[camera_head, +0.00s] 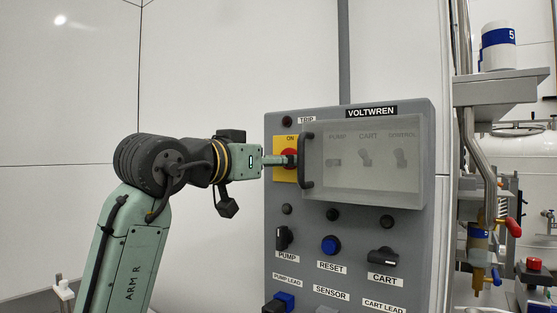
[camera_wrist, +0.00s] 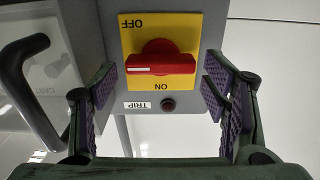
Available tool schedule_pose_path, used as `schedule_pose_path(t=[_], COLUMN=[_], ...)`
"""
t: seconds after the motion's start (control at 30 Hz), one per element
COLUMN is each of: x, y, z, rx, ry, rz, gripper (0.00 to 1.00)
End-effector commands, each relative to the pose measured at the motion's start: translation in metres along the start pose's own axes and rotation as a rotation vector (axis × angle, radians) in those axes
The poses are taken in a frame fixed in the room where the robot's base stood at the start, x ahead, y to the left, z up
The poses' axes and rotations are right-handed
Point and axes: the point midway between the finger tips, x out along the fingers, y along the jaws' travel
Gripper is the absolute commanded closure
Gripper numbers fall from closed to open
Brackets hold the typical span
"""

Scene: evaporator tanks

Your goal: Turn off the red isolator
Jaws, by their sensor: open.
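The red isolator is a red rotary handle (camera_wrist: 150,64) on a yellow plate (camera_wrist: 185,25) marked OFF and ON. The wrist view is upside down, so ON lies at the bottom there. The handle's bar lies crosswise, with a white line on its left part. A bit of the red handle (camera_head: 290,155) shows there.
The grey VOLTWREN panel (camera_head: 353,241) carries a clear cover (camera_head: 385,185) with a dark handle (camera_head: 306,161) close right of the isolator. A dark red TRIP lamp (camera_head: 287,121) is just above. Several knobs sit below.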

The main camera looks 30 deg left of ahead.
Motion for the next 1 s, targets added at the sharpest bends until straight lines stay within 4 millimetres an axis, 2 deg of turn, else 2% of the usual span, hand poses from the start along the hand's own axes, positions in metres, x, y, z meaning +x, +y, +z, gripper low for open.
schedule_pose_path(t=[0.3,0.5,0.67,1.0], x=[-0.068,-0.095,-0.103,-0.103], y=[0.0,0.001,0.001,0.001], z=[-0.001,-0.001,0.0,0.0], rx=[0.001,0.001,0.001,0.001], ry=[0.003,0.002,0.001,0.001], rz=[-0.001,0.001,0.001,0.001], gripper=[0.32,0.32,0.32,0.32])
